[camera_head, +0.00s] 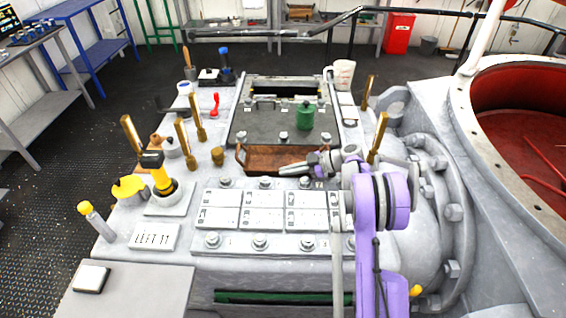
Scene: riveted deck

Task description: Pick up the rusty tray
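The rusty tray (258,158) is a shallow brown rectangular tray with a raised rim and a loop handle at its left end. It lies on the grey machine top, between the dark hatch plate and the row of pale panels. My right gripper (281,170) reaches in from the right, over the tray's front right part, with its fingers pointing left. The gripper and wrist hide the tray's right end and some of its front edge. I cannot tell whether the fingers touch the tray or how far apart they are. My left gripper is out of view.
A green canister (305,118) stands on the dark plate (262,122) behind the tray. A small brass cup (217,156) is just left of it. Brass levers (182,138) and a yellow-black handle (157,172) rise farther left. A brass lever (378,138) stands right of my wrist.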

